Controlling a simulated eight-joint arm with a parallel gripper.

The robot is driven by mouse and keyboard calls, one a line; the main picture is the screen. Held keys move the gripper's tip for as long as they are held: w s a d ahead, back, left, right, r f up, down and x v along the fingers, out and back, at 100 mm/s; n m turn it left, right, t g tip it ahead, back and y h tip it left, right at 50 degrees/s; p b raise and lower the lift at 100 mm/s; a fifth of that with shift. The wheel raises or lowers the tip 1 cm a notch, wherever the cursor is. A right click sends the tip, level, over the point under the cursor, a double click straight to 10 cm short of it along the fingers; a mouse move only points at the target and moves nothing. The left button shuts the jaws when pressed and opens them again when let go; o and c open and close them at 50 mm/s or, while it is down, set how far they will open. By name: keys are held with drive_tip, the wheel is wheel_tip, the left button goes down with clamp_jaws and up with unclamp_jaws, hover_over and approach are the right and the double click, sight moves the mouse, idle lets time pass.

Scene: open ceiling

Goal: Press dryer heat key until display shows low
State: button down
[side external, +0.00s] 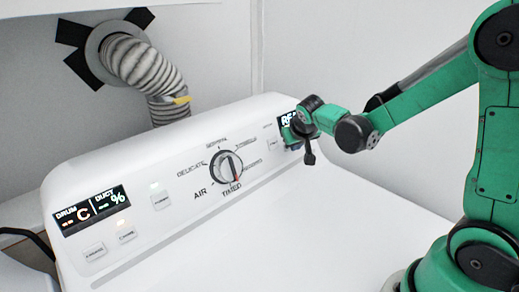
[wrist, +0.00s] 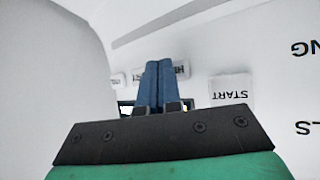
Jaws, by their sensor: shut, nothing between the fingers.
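The white dryer (side external: 330,195) has a sloped control panel. My gripper (side external: 291,136) is at the panel's right end in the side view, covering part of a lit display (side external: 287,119) whose visible letters read "REA". In the wrist view my gripper's blue fingers (wrist: 158,66) are shut together and empty. They cover part of a key (wrist: 181,71) whose upside-down label seems to start with "HE". Whether the fingertips touch that key cannot be told. No "low" reading is legible in either view.
A START key (wrist: 231,88) lies right of the fingers in the wrist view, another small key (wrist: 116,80) left. The round selector knob (side external: 226,167) is mid-panel. A second display (side external: 91,209) shows drum and duct readings. A ribbed hose (side external: 143,66) rises behind the dryer.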

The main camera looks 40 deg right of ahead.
drive_tip(key=shift+s+r, duration=0.2)
drive_tip(key=shift+s, duration=0.35)
drive_tip(key=shift+s+r, duration=0.3)
drive_tip(key=shift+s, duration=0.5)
drive_tip(key=shift+s+r, duration=0.25)
drive_tip(key=shift+s, duration=0.5)
drive_tip(key=shift+s+r, duration=0.3)
drive_tip(key=shift+s, duration=0.5)
idle(1.4)
drive_tip(key=shift+s+r, duration=0.35)
drive_tip(key=shift+s, duration=0.55)
drive_tip(key=shift+s+r, duration=0.3)
drive_tip(key=shift+s, duration=0.6)
drive_tip(key=shift+w, duration=0.1)
drive_tip(key=w+f, duration=0.3)
drive_tip(key=w, duration=0.5)
idle(1.0)
